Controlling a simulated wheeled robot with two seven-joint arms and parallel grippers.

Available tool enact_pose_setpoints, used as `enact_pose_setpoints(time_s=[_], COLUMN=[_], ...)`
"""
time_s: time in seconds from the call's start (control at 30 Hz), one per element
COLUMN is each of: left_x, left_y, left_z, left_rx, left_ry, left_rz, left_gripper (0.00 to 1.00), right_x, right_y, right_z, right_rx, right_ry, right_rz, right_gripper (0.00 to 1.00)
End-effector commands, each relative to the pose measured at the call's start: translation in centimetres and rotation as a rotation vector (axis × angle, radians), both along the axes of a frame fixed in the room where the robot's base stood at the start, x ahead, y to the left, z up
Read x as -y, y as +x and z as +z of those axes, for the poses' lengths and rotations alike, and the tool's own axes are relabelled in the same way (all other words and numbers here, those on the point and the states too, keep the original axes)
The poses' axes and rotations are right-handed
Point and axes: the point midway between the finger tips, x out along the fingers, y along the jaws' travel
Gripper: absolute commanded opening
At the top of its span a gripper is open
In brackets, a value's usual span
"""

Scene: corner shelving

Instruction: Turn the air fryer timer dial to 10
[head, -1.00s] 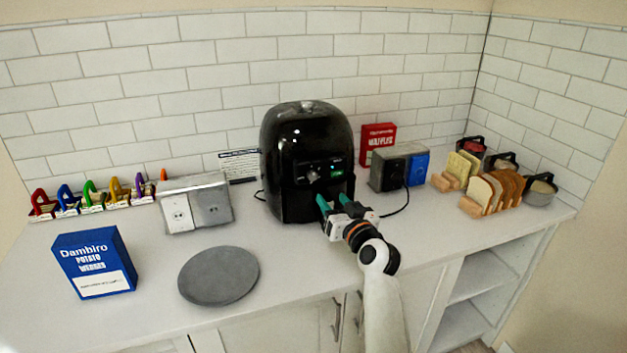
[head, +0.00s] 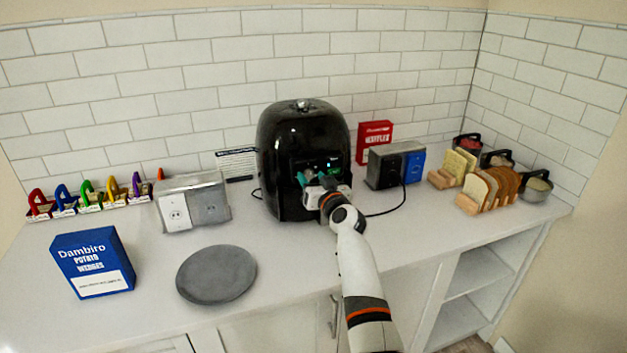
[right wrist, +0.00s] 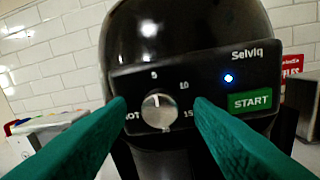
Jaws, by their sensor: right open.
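The black air fryer (head: 300,130) stands on the counter against the tiled wall. In the right wrist view its front panel carries a silver round timer dial (right wrist: 159,111) with marks including 5, 10 and 15 around it. The dial's pointer line is near the top, close to the 5. A blue light and a green START button (right wrist: 250,100) are to the right. My right gripper (head: 317,178) is in front of the panel, and its green fingers (right wrist: 160,115) are open on either side of the dial, apart from it. My left gripper is not in view.
A blue potato wedges box (head: 92,262) and a grey round plate (head: 217,274) are on the counter at left. Outlet boxes (head: 192,203) stand left of the fryer. A red waffles box (head: 374,141), bread racks (head: 488,190) and jars are at right.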

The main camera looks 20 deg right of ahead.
Motion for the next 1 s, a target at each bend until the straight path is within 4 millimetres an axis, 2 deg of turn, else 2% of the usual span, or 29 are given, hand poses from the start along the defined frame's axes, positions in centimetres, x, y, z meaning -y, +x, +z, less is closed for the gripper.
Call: enact_pose_setpoints(time_s=[0.07,0.3,0.37,0.67,1.0], left_x=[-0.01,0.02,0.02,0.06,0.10], left_y=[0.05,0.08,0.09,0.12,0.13], left_z=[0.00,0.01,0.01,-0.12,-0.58], left_rx=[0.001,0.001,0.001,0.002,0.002], left_ry=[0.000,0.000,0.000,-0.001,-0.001], left_rz=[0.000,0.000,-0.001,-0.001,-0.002], left_gripper=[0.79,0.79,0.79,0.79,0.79], right_x=[0.01,0.01,0.02,0.00,-0.02], right_y=[-0.02,-0.04,-0.04,-0.05,-0.05], right_z=[0.00,-0.01,-0.01,-0.08,-0.19], right_rx=[0.000,0.000,0.000,-0.002,-0.010], right_ry=[0.000,0.000,0.000,0.041,0.269], right_rz=[0.000,0.000,0.000,0.001,0.001], right_gripper=[0.48,0.10,0.03,0.03,0.03])
